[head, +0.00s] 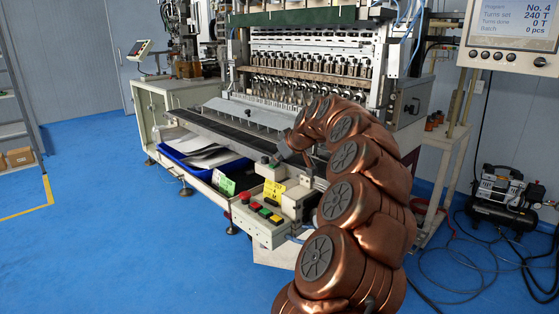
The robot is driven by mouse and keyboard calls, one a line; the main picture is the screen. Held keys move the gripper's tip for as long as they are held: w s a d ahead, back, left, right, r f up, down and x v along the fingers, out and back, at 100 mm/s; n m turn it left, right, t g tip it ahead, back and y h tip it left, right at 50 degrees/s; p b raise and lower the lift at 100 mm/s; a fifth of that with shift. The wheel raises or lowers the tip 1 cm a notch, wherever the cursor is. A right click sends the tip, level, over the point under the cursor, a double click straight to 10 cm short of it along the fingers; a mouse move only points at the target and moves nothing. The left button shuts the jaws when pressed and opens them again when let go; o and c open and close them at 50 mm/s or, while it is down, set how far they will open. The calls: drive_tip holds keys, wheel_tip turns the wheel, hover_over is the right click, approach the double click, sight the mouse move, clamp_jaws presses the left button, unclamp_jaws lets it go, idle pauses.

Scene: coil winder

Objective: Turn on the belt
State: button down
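The dark belt (235,133) runs along the front of the winding machine, with its right end partly hidden by my copper arm. A small control box (262,229) stands at the front right of the machine. On its top are a red mushroom button (245,197) and several smaller coloured buttons (264,212). My arm curves up at the right and bends over toward the belt's right end. My gripper (288,152) seems to be the small grey part there, above the control box and apart from it. Its fingers are too small and covered to read.
A blue tray (195,160) with sheets lies below the belt. A compressor (507,195) and hoses are on the floor at right.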

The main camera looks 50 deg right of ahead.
drive_tip(key=shift+a+f, duration=0.3)
drive_tip(key=shift+a, duration=0.2)
drive_tip(key=shift+w+r, duration=0.1)
drive_tip(key=shift+r, duration=0.35)
drive_tip(key=r, duration=0.2)
drive_tip(key=r+p, duration=0.1)
drive_tip(key=shift+a+r, duration=0.2)
drive_tip(key=shift+r, duration=0.15)
drive_tip(key=d+v, duration=0.1)
drive_tip(key=v, duration=0.9)
drive_tip(key=shift+a+b, duration=0.3)
drive_tip(key=shift+a, duration=0.2)
drive_tip(key=shift+r, duration=0.15)
